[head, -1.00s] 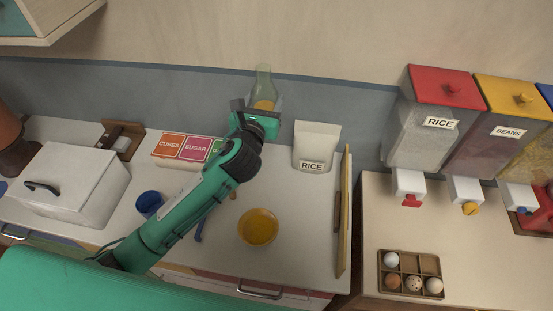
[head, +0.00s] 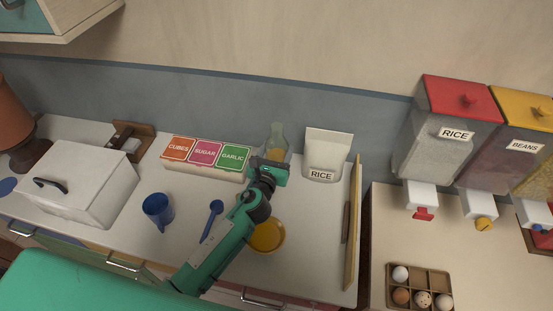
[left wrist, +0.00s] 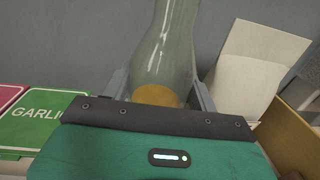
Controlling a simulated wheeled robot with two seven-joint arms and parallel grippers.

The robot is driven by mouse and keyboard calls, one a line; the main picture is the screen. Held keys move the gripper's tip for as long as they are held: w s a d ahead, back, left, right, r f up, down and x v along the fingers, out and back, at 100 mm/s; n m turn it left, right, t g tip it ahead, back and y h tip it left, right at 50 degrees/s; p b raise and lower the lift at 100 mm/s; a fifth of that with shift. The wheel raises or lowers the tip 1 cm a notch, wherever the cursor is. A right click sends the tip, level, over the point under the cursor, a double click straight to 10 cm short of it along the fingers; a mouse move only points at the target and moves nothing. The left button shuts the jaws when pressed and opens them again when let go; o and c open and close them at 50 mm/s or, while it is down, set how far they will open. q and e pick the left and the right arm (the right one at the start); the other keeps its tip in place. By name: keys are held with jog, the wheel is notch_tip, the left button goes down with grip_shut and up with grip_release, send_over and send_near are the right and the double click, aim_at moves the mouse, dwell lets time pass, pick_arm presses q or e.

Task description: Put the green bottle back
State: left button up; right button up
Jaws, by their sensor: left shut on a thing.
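The green bottle (head: 277,139) is a see-through greenish bottle with yellow-orange content low in it. It stands upright, or nearly so, at the back of the counter, between the spice boxes and the rice bag. My left gripper (head: 269,163) is shut on it from the front. In the left wrist view the bottle (left wrist: 166,50) rises between the two fingers (left wrist: 160,92). My gripper hides the bottle's lower part, so I cannot tell whether its base touches the counter. My right gripper is not in view.
The garlic box (head: 234,156) is close on the left and the rice bag (head: 326,154) close on the right. A yellow bowl (head: 267,236), blue cup (head: 157,210) and blue spoon (head: 211,221) lie in front. A wooden board (head: 353,222) stands at the counter's right edge.

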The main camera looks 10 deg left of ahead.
aim_at(276, 158)
pick_arm(q)
notch_tip(276, 158, down, 3)
jog(key=shift+f+b, duration=0.1)
jog(key=shift+b, duration=0.45)
jog(key=o, duration=1.3)
jog(key=shift+f, duration=0.1)
jog(key=shift+o, duration=0.2)
